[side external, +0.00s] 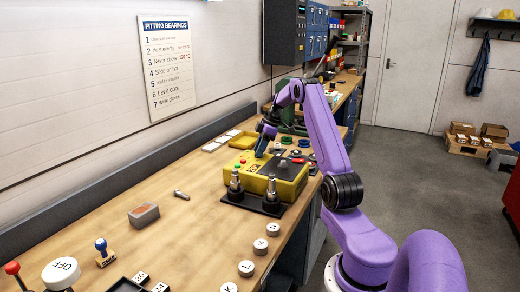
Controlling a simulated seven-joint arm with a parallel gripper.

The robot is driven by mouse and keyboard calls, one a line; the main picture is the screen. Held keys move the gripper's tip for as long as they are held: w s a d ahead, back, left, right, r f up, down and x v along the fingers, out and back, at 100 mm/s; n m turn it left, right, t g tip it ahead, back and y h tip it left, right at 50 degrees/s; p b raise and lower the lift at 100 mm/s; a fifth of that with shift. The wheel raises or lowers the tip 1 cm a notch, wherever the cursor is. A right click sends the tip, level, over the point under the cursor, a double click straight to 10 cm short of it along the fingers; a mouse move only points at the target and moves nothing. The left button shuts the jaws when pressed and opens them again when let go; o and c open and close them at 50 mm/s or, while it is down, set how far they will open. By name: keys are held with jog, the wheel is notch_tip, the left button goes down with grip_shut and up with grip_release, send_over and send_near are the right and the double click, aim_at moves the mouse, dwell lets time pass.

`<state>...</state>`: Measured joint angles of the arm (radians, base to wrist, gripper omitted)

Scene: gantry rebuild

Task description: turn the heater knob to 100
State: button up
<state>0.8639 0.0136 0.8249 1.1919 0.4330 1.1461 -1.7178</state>
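A yellow box (293,185) with a dark top panel stands on the wooden bench and appears to be the heater. A small grey knob (283,164) sits on its top panel, with a red button (298,160) to its right. The knob's pointer and any numbers are too small to read. My gripper (259,153) points down over the back left part of the box, to the left of the knob and apart from it in the picture. Its fingers are small and dark, so I cannot tell whether they are open or shut.
A black plate (238,201) with two upright metal posts stands close in front of the box. A bolt (181,194), a grey and brown block (144,214) and a stamp (103,252) lie to the left. White round lettered pieces (260,246) line the front edge. The bench middle is clear.

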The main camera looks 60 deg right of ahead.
jog(key=shift+s+m, duration=0.1)
jog(key=shift+m, duration=0.2)
jog(key=m+h, duration=0.1)
jog(key=m, duration=0.2)
jog(key=m+h, duration=0.1)
jog(key=m, duration=0.2)
jog(key=shift+a+t, duration=0.15)
jog(key=shift+t, duration=0.25)
jog(key=m+h, duration=0.1)
jog(key=m, duration=0.3)
jog(key=shift+a+h, duration=0.1)
jog(key=shift+h, duration=0.3)
jog(key=m+h, duration=0.1)
jog(key=m, duration=0.2)
jog(key=shift+a+m+g, duration=0.1)
jog(key=shift+m+g, duration=0.2)
jog(key=shift+g, duration=0.1)
jog(key=m+h, duration=0.1)
jog(key=m, duration=0.2)
jog(key=shift+m+g, duration=0.3)
jog(key=shift+g, duration=0.1)
jog(key=m+g+h, duration=0.1)
jog(key=m, duration=0.2)
jog(key=shift+a, duration=0.1)
jog(key=m+g, duration=0.1)
jog(key=m, duration=0.3)
jog(key=m+g, duration=0.1)
jog(key=m, duration=0.2)
jog(key=shift+w+g, duration=0.3)
